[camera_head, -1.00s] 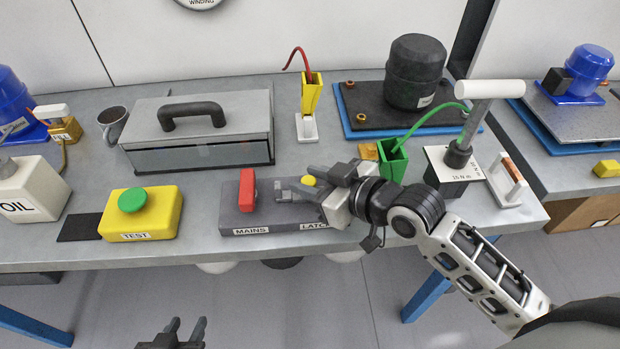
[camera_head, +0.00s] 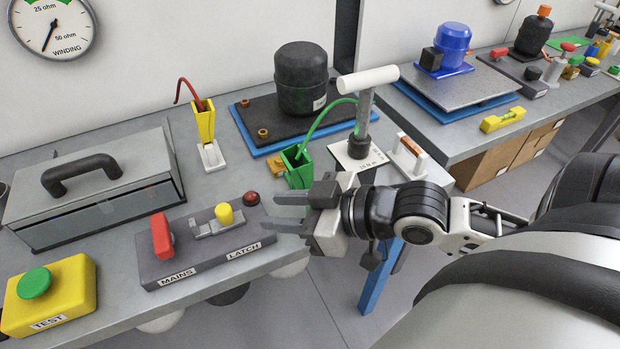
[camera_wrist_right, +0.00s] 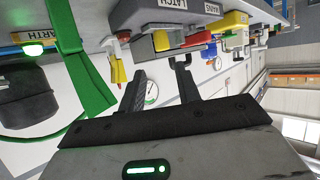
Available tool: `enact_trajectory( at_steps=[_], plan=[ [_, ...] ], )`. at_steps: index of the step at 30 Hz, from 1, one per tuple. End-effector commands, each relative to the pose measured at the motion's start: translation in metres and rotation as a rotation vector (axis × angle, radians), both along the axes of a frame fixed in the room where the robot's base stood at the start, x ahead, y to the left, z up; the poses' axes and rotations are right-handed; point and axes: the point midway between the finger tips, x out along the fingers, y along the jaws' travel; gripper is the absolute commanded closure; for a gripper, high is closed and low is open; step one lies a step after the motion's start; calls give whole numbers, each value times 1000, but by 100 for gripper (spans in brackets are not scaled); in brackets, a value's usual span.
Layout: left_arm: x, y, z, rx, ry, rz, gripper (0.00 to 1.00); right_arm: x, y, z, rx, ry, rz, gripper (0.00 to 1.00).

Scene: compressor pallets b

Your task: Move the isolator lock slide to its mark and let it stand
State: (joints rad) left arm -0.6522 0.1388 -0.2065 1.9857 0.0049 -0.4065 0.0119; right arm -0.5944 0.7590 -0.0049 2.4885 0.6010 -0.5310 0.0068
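The isolator is a dark grey block (camera_head: 160,262) at the bench's front edge, labelled MAINS and LATCH. Its lock slide has a yellow knob (camera_head: 224,214) and stands upright in a pale metal track above the LATCH label. A red switch lever (camera_head: 162,236) stands to its left. My right gripper (camera_head: 274,212) is open and empty beside the block's right end, fingers pointing left at the knob but apart from it. In the right wrist view the yellow knob (camera_wrist_right: 161,41) shows beyond the open fingers (camera_wrist_right: 160,80). Any mark for the slide cannot be made out. My left gripper is out of view.
A dark red ball (camera_head: 251,198) sits at the block's right end, close to my fingers. A green holder (camera_head: 297,167) with a green cable and a white-handled post (camera_head: 365,110) stand behind my gripper. A yellow TEST box (camera_head: 48,300) is left; a grey case (camera_head: 90,195) stands behind.

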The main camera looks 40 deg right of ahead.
Motion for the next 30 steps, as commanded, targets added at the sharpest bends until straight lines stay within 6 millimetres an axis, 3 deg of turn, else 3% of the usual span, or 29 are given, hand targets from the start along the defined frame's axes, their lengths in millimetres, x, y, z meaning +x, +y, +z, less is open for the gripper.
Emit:
enact_trajectory(
  at_steps=[5,10,30],
  plan=[
    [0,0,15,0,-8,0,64,-19,-12,13,-2,7,1,67],
    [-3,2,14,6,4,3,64,-29,-19,17,-2,3,0,67],
    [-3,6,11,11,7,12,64,-33,-22,17,0,-1,0,67]
  ],
)
